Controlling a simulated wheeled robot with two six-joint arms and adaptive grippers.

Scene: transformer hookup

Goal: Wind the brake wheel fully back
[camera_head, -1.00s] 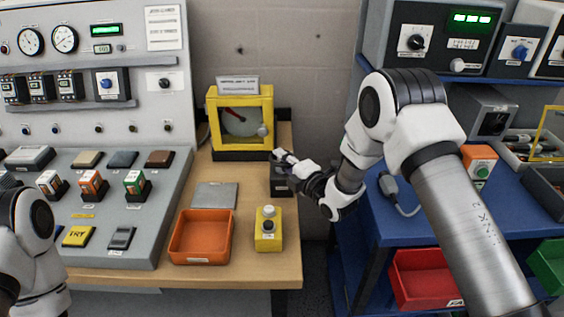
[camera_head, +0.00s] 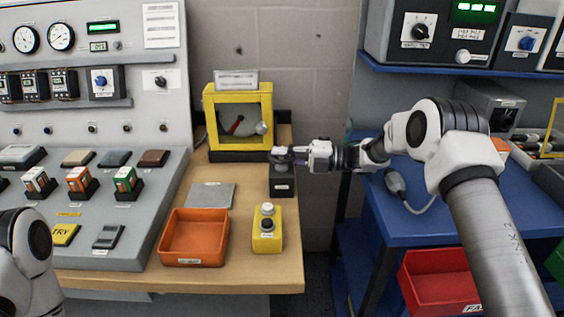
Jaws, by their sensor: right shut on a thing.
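The brake wheel appears to be the small dark disc (camera_head: 279,156) on top of a dark block (camera_head: 282,181), near the right edge of the wooden bench. My right gripper (camera_head: 296,154) reaches in from the right, roughly level, and is shut on the wheel's rim. The fingertips are small, so their exact grip is hard to see. A yellow-framed dial (camera_head: 238,122) with a red pointer stands just behind and left of the block. The pointer leans up and to the right. Part of my left arm shows at the lower left; its gripper is out of view.
A grey control console (camera_head: 142,213) is at left. A blue shelf (camera_head: 418,216) with a red bin (camera_head: 440,281) is at right, across a gap.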

